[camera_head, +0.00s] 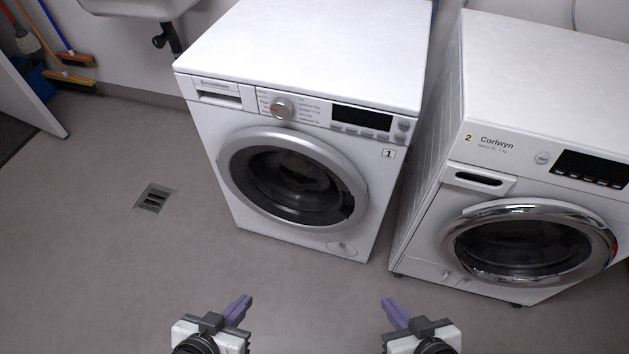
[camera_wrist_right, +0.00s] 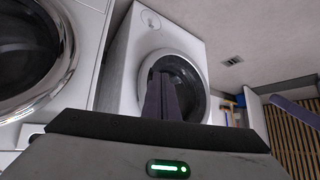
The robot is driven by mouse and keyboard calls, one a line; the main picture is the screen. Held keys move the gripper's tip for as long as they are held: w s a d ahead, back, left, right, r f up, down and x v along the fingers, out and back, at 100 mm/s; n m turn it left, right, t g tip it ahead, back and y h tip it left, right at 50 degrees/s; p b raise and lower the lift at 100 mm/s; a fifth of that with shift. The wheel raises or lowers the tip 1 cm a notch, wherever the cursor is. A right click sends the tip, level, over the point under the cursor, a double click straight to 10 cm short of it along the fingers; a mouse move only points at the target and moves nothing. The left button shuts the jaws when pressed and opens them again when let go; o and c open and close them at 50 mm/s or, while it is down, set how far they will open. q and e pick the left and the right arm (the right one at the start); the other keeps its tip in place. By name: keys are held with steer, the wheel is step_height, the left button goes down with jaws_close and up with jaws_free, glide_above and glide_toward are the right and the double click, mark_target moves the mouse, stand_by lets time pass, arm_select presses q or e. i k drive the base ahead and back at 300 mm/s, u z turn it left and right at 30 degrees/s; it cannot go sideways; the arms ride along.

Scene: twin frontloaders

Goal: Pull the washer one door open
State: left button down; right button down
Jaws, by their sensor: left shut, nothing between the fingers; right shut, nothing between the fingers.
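Washer one (camera_head: 210,140) is the white machine marked "1" in the middle of the head view. Its round door (camera_head: 232,165) has a grey ring and dark glass and looks closed. My left gripper (camera_head: 246,301) is low in the head view, shut and empty, apart from the washer. My right gripper (camera_head: 387,301) is low and further right, also shut and empty, apart from the machines. In the right wrist view its purple fingers (camera_wrist_right: 160,95) are together and cover part of washer one's door (camera_wrist_right: 190,75). The washer shows tilted there.
A second machine (camera_head: 430,215), marked "2", stands right of washer one, its chrome-ringed door (camera_head: 462,225) closed. A narrow gap separates them. A floor drain (camera_head: 153,198) lies left. Brooms (camera_head: 70,80) lean at the far left. The floor before washer one is clear.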

mark_target(292, 178)
steer(key=k, duration=0.5)
steer(key=u, duration=1.8)
steer(key=i, duration=1.1)
steer(key=z, duration=1.9)
